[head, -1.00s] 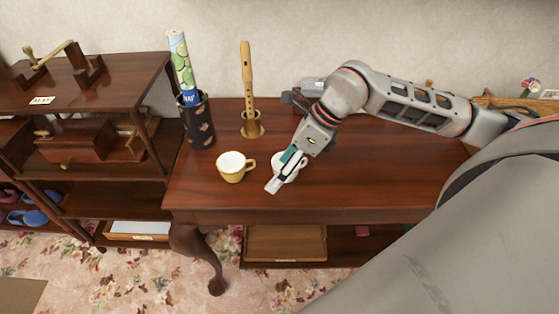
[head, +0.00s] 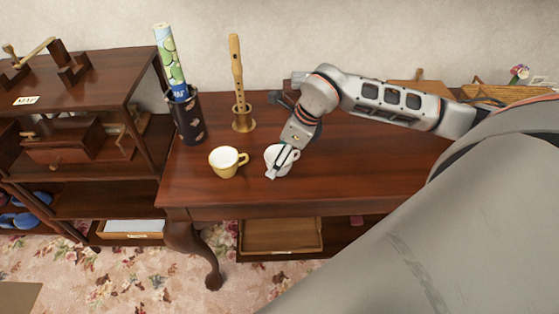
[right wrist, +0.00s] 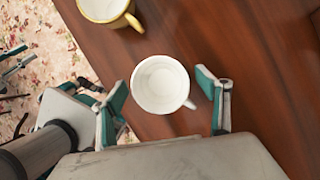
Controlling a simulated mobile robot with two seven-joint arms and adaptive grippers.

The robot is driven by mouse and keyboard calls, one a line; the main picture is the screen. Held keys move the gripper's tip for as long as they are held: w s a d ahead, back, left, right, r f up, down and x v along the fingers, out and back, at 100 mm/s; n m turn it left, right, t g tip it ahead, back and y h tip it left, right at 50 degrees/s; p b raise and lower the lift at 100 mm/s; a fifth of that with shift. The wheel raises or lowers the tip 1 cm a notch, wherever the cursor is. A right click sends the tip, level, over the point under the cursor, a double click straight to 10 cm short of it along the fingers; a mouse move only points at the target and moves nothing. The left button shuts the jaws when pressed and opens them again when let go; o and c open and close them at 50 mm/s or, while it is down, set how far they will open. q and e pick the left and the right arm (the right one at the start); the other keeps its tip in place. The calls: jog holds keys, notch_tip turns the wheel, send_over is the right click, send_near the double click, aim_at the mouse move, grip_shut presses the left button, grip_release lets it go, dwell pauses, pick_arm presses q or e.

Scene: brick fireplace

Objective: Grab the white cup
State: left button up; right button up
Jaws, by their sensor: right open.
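The white cup (head: 289,167) stands upright on the dark wooden table (head: 360,170), right of a yellow cup (head: 225,165). My right gripper (head: 278,164) comes from above and covers part of it in the head view. In the right wrist view the white cup (right wrist: 160,88) is seen from above, empty. The open fingers of my right gripper (right wrist: 163,82) stand on either side of it, with gaps visible. The cup's handle points to the lower right there. Grey and teal parts at the left of that view may be my left gripper (right wrist: 50,85); its jaw state is unclear.
The yellow cup also shows in the right wrist view (right wrist: 105,8), close to the white one. A dark holder (head: 188,118) with a rolled paper and a recorder (head: 236,70) on a stand are behind. A wooden shelf (head: 90,90) stands left.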

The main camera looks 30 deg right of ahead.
jog(key=c, duration=1.3)
jog(key=shift+o, duration=0.2)
